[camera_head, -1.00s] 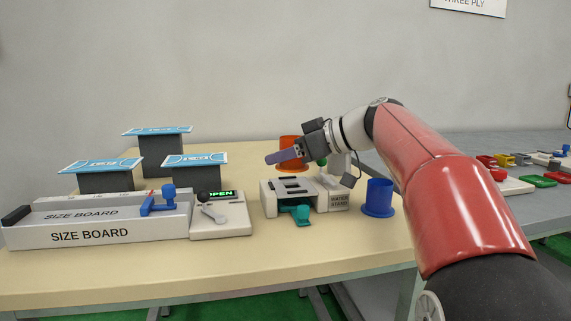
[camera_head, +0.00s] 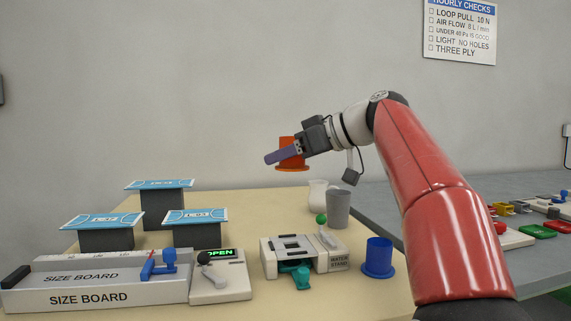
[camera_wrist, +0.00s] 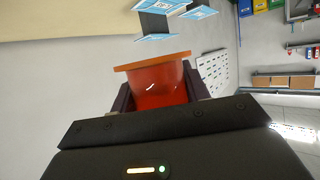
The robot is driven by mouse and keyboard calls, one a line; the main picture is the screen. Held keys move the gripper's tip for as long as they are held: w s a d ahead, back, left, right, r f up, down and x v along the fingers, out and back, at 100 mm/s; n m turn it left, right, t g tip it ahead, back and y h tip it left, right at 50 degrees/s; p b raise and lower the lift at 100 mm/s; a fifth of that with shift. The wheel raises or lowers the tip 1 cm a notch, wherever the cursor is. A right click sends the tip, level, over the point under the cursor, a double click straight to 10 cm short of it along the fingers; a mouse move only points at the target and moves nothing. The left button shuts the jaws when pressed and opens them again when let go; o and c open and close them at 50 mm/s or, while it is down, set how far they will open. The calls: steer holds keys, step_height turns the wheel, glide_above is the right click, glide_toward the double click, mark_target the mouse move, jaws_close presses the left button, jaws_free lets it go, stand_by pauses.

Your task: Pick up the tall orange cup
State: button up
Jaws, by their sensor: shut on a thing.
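The orange cup (camera_head: 290,163) is up in the air above the back of the table, partly hidden behind my gripper (camera_head: 280,156). My gripper is shut on it. In the wrist view the orange cup (camera_wrist: 160,85) sits between the two dark fingers (camera_wrist: 160,95), with its wide orange flange facing away from the wrist. No other thing touches the cup.
A grey cup (camera_head: 338,208) and a pale vessel (camera_head: 317,196) stand on the table below. A blue cup (camera_head: 379,258) stands at the right, beside the water stand (camera_head: 275,258). The size board (camera_head: 100,297) and several blue-topped blocks (camera_head: 194,232) are at left.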

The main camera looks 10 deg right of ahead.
steer(key=shift+r+p, duration=0.35)
steer(key=shift+r, duration=0.6)
